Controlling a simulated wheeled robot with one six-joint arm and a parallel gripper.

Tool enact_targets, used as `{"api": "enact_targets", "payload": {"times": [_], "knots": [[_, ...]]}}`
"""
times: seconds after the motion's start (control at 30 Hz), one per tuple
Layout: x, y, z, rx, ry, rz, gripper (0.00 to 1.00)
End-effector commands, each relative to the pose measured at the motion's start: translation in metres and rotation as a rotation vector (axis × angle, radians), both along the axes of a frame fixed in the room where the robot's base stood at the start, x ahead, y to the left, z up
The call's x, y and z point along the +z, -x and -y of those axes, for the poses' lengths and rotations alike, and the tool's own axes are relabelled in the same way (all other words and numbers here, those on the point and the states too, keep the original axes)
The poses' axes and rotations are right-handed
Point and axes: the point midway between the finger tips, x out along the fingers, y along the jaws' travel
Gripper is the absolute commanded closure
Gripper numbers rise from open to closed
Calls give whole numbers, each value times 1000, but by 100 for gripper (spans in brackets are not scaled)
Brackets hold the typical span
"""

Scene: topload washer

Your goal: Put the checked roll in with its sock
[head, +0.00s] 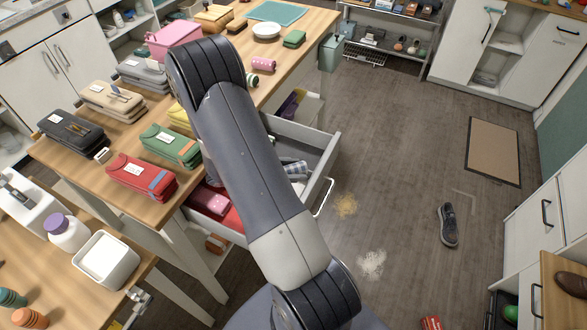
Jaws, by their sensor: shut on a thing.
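A grey-and-white checked cloth bundle (295,168) shows in the open drawer (333,160), just right of my arm; it looks like the checked roll, partly hidden. A pink patterned item (211,201) lies in the drawer's left part, beside a red lining or compartment. A purple and yellow item (292,104) shows in another open drawer farther back. I cannot make out a matching sock. My gripper is hidden behind my own arm, so I cannot see its fingers or what they hold.
Several pouches, including a red one (142,177) and a green one (170,145), line the wooden table (95,175). A pink dotted roll (263,64) and a dark-and-cream roll (252,80) lie farther back.

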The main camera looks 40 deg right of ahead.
Motion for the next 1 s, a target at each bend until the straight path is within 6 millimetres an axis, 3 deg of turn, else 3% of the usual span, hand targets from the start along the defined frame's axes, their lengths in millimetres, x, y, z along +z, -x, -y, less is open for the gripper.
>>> {"api": "enact_targets", "payload": {"times": [0.57,0.6,0.7,1.0], "knots": [[-12,0,0,0,0,0,78],[-12,0,0,0,0,0,55],[-12,0,0,0,0,-1,47],[-9,0,0,0,0,0,47]]}}
